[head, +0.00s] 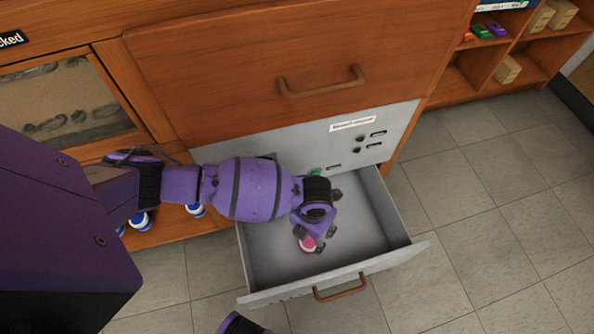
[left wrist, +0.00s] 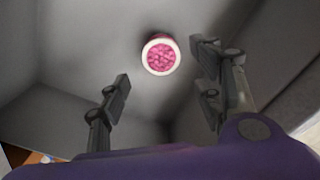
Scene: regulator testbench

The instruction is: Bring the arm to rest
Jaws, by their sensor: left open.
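My left arm reaches in from the left over an open grey drawer (head: 365,220). My left gripper (head: 318,238) points down into the drawer in the head view. In the left wrist view the left gripper (left wrist: 163,72) has its two fingers spread apart. A round pink item with a white rim (left wrist: 160,56) lies in the drawer, beyond the gap between the fingertips. It shows as a small pink spot (head: 307,243) beside the gripper in the head view. I cannot tell whether a finger touches it.
The drawer's front with a brown handle (head: 340,288) sticks out over the tiled floor (head: 480,230). A closed wooden drawer (head: 250,55) is above. Blue-and-white items (head: 140,221) stand on a wooden ledge behind my arm. Shelves (head: 510,60) with small blocks are at right.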

